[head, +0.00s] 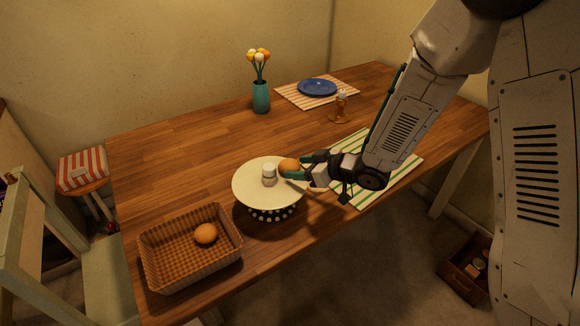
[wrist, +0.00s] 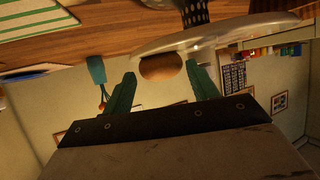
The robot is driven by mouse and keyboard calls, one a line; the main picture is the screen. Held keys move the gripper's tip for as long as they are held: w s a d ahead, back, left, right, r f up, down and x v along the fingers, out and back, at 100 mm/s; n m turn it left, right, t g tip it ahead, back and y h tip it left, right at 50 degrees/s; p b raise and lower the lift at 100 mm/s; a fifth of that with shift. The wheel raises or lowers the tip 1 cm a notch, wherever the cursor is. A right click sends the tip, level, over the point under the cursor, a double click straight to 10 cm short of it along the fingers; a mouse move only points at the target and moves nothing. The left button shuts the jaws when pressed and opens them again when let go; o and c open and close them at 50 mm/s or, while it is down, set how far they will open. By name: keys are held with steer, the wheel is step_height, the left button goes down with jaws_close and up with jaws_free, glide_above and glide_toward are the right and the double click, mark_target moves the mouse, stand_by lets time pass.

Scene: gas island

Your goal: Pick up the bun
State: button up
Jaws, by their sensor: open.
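A round brown bun (head: 289,165) sits at the right edge of the cream cake stand (head: 255,192). My gripper (head: 298,167) reaches in from the right, its green fingers open at the bun. In the wrist view the bun (wrist: 160,68) shows between the two spread fingers (wrist: 161,74), against the stand's pale plate (wrist: 245,32). I cannot tell whether a finger touches it. A second bun (head: 205,234) lies in the woven basket (head: 160,267) at the table's front left.
A small white-topped shaker (head: 269,177) stands on the cake stand, left of the bun. A striped mat (head: 400,178) lies under my arm. A teal flower vase (head: 261,97), blue plate (head: 317,88) and glass (head: 341,104) stand farther back. The table's left middle is clear.

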steer(key=shift+x, duration=0.95)
steer(key=c, duration=0.6)
steer(key=shift+r, duration=0.1)
steer(key=shift+c, duration=0.2)
